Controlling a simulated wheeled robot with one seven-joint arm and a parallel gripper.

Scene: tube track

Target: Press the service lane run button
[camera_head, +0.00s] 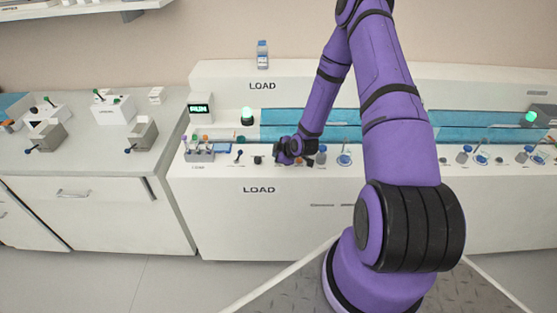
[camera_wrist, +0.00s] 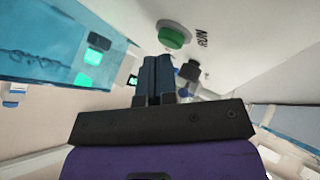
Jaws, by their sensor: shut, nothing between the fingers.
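A round green button (camera_wrist: 174,35) with a dark base is set in a white panel in the wrist view, next to the printed word RUN (camera_wrist: 203,38). My gripper (camera_wrist: 157,60) is shut and empty. Its fingertips show just below the button in that view; I cannot tell whether they touch it. In the head view my arm reaches down to the white LOAD counter (camera_head: 225,195), and its end hides part of the counter top. I cannot make out the green button in the head view.
A RUN display (camera_head: 199,108) and a lit green lamp (camera_head: 247,116) stand behind the counter's left part. A tube rack (camera_head: 199,154) is at its left end. Several small blue-topped items line the counter to the right. A blue clear screen (camera_head: 275,130) runs behind.

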